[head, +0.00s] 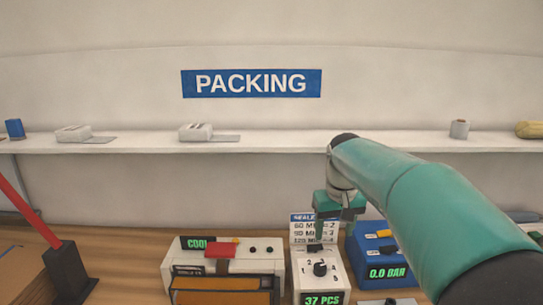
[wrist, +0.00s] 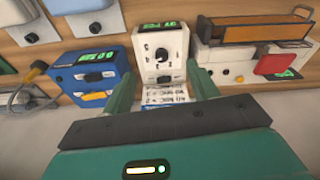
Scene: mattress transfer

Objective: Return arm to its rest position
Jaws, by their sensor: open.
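My green arm reaches in from the right in the head view, and my gripper (head: 340,215) hangs over the back of the white dial box (head: 322,272). In the wrist view my gripper (wrist: 158,88) has its two green fingers apart, with nothing between them but the view of the dial box (wrist: 161,52) and its printed card (wrist: 165,95). The dial box has a black knob and a green display reading 37 PCS. I cannot tell whether the fingers touch the card.
A blue box (head: 372,262) reading 0.0 BAR stands right of the dial box. A white machine (head: 225,262) with a red part and a COOL display stands left. A red lever on a black base (head: 68,270) is at far left. A white shelf (head: 300,143) runs behind under a PACKING sign (head: 251,83).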

